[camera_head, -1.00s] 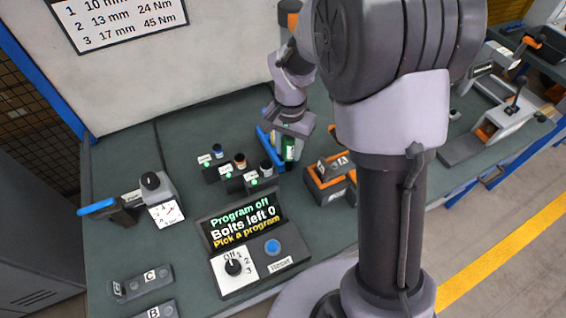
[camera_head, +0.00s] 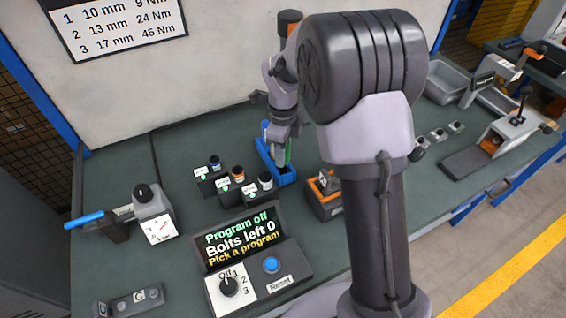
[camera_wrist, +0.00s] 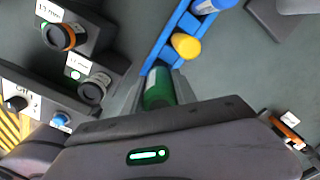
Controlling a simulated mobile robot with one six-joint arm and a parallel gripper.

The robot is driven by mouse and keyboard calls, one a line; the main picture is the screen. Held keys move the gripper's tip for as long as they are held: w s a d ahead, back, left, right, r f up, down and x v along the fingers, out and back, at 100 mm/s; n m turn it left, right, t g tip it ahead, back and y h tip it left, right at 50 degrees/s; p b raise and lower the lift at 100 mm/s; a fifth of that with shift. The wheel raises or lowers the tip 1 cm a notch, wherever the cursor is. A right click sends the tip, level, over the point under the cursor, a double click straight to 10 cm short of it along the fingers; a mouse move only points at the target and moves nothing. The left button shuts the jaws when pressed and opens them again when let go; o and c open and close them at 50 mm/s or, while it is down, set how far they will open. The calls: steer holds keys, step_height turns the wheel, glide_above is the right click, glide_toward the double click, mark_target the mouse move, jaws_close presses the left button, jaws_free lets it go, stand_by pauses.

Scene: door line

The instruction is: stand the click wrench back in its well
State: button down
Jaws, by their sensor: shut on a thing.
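My gripper (camera_head: 281,147) is shut on a green cylinder (camera_wrist: 158,88), which shows between the fingers in the wrist view. The green cylinder is at the near end of a blue rack (camera_head: 287,180) and lines up with a yellow and a blue piece there; whether it rests in the rack I cannot tell. I cannot tell which thing is the click wrench. A blue-handled tool (camera_head: 88,219) lies level at the dial gauge (camera_head: 157,226) on the left. An orange and black holder (camera_head: 327,208) stands right of the rack, partly behind my arm.
Several black socket blocks (camera_head: 232,192) stand left of the rack. The control box (camera_head: 256,262) reads "Program off, Bolts left 0". A dark block marked C (camera_head: 140,297) lies at the front left. A grey bin (camera_head: 446,80) stands at the back right. The bench's back left is clear.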

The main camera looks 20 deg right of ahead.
steer(key=shift+f, duration=0.8)
steer(key=shift+f, duration=0.1)
steer(key=shift+f, duration=0.15)
steer(key=c, duration=1)
jaws_free()
